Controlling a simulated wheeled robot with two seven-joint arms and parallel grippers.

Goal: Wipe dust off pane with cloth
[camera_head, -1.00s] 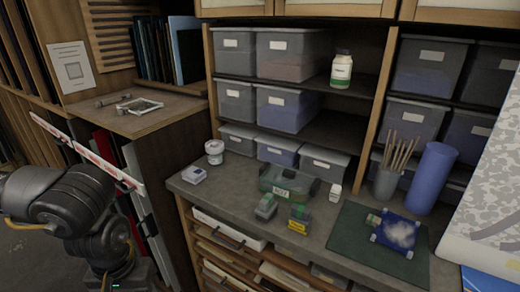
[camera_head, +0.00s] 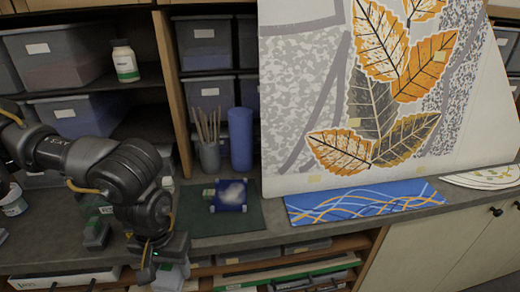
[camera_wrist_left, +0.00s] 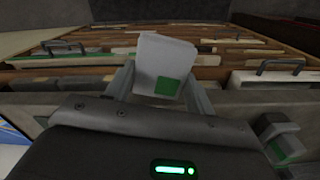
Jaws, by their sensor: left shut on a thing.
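The small blue pane (camera_head: 238,207) lies on the dark green mat (camera_head: 247,222), with a whitish dusty patch on its middle and small light clips at its corners. My left gripper (camera_head: 170,276) is at the counter's front edge, to the left of the pane and apart from it. It is shut on a pale grey-white piece with a green patch, which shows between the fingers in the left wrist view (camera_wrist_left: 160,58). It may be the cloth; I cannot tell for sure. My right gripper is out of view.
A brush cup (camera_head: 209,157) and blue cylinder (camera_head: 241,138) stand behind the mat. A large leaf-pattern panel (camera_head: 300,120) and a blue patterned strip (camera_head: 365,203) are to the right. Grey-green items (camera_head: 95,232) sit left.

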